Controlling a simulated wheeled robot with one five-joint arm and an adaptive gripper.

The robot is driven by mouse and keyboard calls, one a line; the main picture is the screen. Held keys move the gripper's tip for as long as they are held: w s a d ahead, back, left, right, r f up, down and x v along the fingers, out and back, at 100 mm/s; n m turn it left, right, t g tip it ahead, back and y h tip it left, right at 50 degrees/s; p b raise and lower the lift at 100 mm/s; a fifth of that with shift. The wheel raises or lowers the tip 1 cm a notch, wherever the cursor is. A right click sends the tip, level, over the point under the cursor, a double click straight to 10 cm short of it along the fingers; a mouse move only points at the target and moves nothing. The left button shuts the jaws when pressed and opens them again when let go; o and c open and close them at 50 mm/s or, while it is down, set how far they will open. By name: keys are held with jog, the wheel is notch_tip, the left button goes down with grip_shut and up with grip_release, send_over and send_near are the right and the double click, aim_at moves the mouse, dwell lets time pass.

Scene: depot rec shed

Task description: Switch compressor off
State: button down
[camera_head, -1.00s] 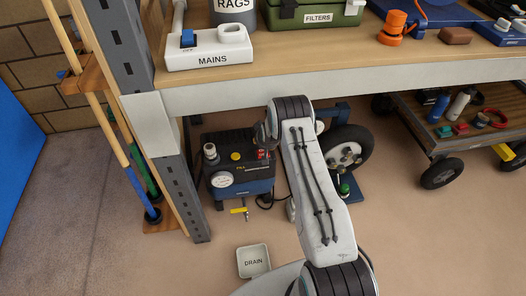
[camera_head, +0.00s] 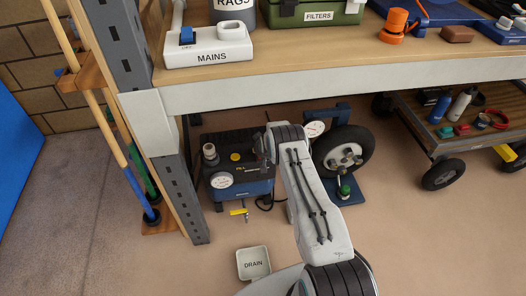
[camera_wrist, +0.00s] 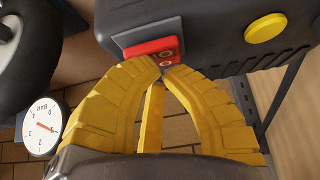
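The compressor (camera_head: 240,187) is a dark box with a blue lower part, standing on the floor under the workbench. In the wrist view its dark casing (camera_wrist: 215,25) fills the top, with a red switch (camera_wrist: 152,48) on a grey plate and a yellow round button (camera_wrist: 266,28). My gripper (camera_wrist: 162,67) has two yellow fingers whose tips meet right at the red switch's lower edge. I cannot tell if they touch it. The gripper looks shut with nothing between the tips. In the head view my arm hides the gripper and the red switch.
The bench edge (camera_head: 300,83) overhangs the compressor. A white mains box (camera_head: 208,50) with a blue switch sits on top. A wheel (camera_head: 343,155) stands close on the right, a drain tray (camera_head: 253,264) lies in front, and a pressure gauge (camera_wrist: 43,128) shows at lower left.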

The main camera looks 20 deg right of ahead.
dwell(0.3)
jog(key=f+b, duration=0.1)
jog(key=b, duration=0.3)
jog(key=shift+s+f+t, duration=0.1)
jog(key=shift+f+t, duration=0.1)
jog(key=shift+t, duration=0.2)
jog(key=shift+r+p, duration=0.4)
jog(key=shift+p, duration=0.1)
jog(key=shift+w+d+b, duration=0.1)
jog(key=shift+w+b, duration=0.5)
jog(key=shift+b, duration=0.45)
jog(key=shift+w+r+b, duration=0.2)
jog(key=shift+b, duration=0.1)
jog(key=shift+r, duration=0.15)
